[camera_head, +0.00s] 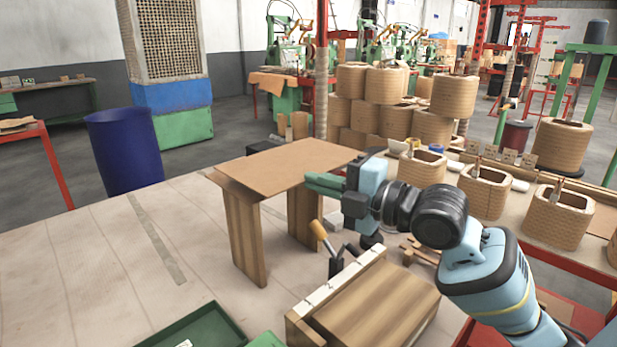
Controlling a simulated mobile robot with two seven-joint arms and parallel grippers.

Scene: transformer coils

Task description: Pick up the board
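The board (285,163) is a flat brown sheet. It lies level on top of a wooden stand (245,235) with upright plank legs, on the large pale table. My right gripper (322,185) comes in from the right, with green fingers pointing left at the board's front right edge. The fingers overlap the stand in the picture, and I cannot tell whether they touch the board or how far apart they are. My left gripper is not in view.
A wooden block with a pale strip (345,285) stands in front, beside an orange-handled tool (318,230). A green tray (205,325) is at the front edge. Several wound coils (487,190) line the right side. The pale table (90,265) is mostly clear at left.

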